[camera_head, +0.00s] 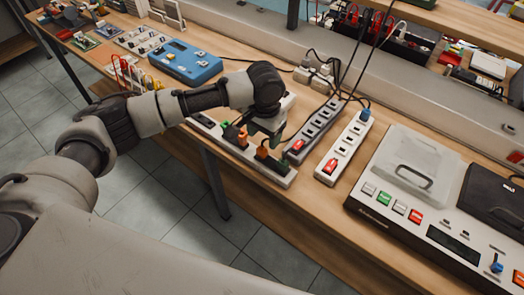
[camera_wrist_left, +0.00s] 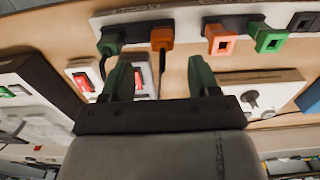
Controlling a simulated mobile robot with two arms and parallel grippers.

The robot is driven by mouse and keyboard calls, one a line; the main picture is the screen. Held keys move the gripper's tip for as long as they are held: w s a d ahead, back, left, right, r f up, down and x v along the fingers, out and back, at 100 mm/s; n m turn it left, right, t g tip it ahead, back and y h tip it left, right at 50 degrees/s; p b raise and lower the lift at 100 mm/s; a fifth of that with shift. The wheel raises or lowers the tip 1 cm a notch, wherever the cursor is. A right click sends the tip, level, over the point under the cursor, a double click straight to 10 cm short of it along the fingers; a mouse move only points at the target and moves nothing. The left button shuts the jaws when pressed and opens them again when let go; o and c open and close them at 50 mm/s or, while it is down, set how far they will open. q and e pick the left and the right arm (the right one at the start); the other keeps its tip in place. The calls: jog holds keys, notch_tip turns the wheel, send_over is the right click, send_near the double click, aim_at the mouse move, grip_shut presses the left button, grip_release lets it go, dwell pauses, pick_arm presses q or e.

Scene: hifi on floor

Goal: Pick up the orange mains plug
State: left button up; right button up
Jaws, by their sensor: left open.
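An orange mains plug (camera_head: 262,153) sits on the white power strip (camera_head: 285,178) near the table's front edge. In the left wrist view this orange plug (camera_wrist_left: 162,38) has a dark cord and lies just beyond the gap between my fingertips. A second orange piece (camera_head: 243,138) with a square dark face is further along the strip, and it also shows in the left wrist view (camera_wrist_left: 220,40). My left gripper (camera_head: 264,137) is open above the strip; its fingers (camera_wrist_left: 160,76) are apart, with nothing between them. My right gripper is not in view.
Green pieces flank the orange ones, one at the left (camera_wrist_left: 110,42) and one at the right (camera_wrist_left: 268,38). Two more strips with red switches, a grey one (camera_head: 318,128) and a white one (camera_head: 345,148), stand close right. A blue box (camera_head: 186,62) is behind my arm.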

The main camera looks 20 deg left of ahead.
aim_at(262, 148)
pick_arm(q)
jog(key=f, duration=0.3)
jog(key=f+p, duration=0.1)
jog(key=shift+s+a+f, duration=0.15)
jog(key=shift+a+f, duration=0.1)
jog(key=shift+f, duration=0.7)
jog(key=c, duration=1)
jog(key=shift+o, duration=0.2)
jog(key=shift+r, duration=0.15)
